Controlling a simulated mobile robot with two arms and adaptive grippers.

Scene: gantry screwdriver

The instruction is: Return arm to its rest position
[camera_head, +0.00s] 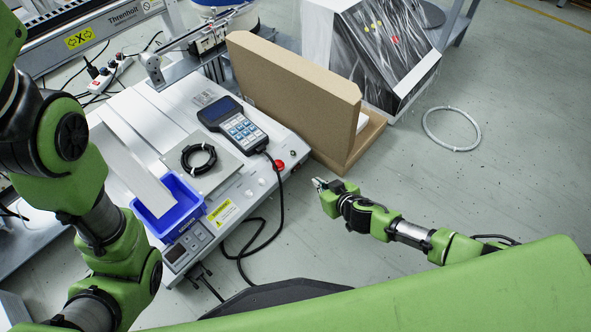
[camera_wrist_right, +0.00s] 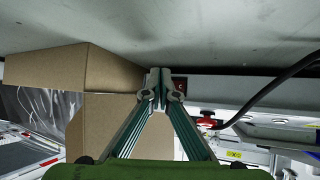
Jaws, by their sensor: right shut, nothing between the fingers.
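My right gripper (camera_head: 319,184) is at the right of the machine in the head view, beside its corner with the red button (camera_head: 279,165). Its fingers are shut and empty. In the right wrist view the fingertips (camera_wrist_right: 160,84) meet at the middle, with the cardboard box (camera_wrist_right: 105,118) behind them. My left arm (camera_head: 95,215) fills the left side of the head view. Its gripper is outside the picture.
The gantry machine (camera_head: 120,105) carries a teach pendant (camera_head: 233,122), a black cable coil (camera_head: 198,158) and a blue bin (camera_head: 168,203). An open cardboard box (camera_head: 295,90) stands behind. A cable ring (camera_head: 451,129) lies on otherwise clear floor at right.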

